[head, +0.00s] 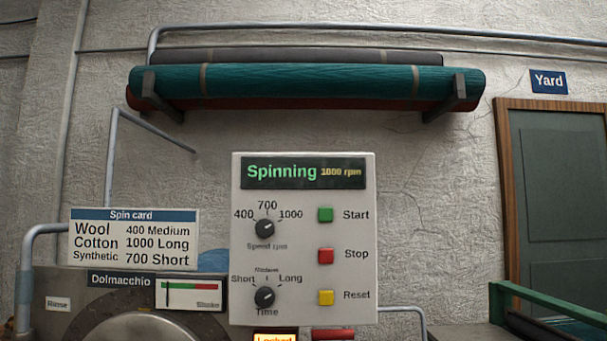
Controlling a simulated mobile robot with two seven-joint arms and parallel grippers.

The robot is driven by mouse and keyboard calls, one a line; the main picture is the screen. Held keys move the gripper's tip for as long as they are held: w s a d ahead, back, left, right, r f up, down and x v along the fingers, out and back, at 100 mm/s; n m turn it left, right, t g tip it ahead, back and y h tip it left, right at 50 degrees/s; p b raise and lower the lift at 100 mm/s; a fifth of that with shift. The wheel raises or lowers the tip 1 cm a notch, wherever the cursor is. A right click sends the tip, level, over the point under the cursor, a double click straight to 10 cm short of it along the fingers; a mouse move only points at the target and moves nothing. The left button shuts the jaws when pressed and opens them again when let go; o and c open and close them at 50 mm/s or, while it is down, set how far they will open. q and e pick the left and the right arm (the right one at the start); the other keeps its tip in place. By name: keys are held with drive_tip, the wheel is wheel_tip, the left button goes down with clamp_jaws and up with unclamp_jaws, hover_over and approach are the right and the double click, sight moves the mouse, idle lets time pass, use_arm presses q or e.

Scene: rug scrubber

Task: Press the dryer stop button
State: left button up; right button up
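The dryer control panel (304,238) is a pale upright box in the middle of the head view. Its display (303,173) reads "Spinning 1000 rpm". The red stop button (326,256) sits between the green start button (325,215) and the yellow reset button (326,297). Left of the buttons are a speed knob (265,228) and a time knob (264,297). A lit label (275,338) reading "Locked" is cut off at the bottom edge. Neither of my grippers shows in this view.
The dryer (60,285), marked "Dolmacchio", stands at lower left with a spin card (134,238) above it. Rolled rugs (300,81) rest on wall brackets. A door (560,190) with a "Yard" sign (549,81) is at right. The space before the panel looks clear.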

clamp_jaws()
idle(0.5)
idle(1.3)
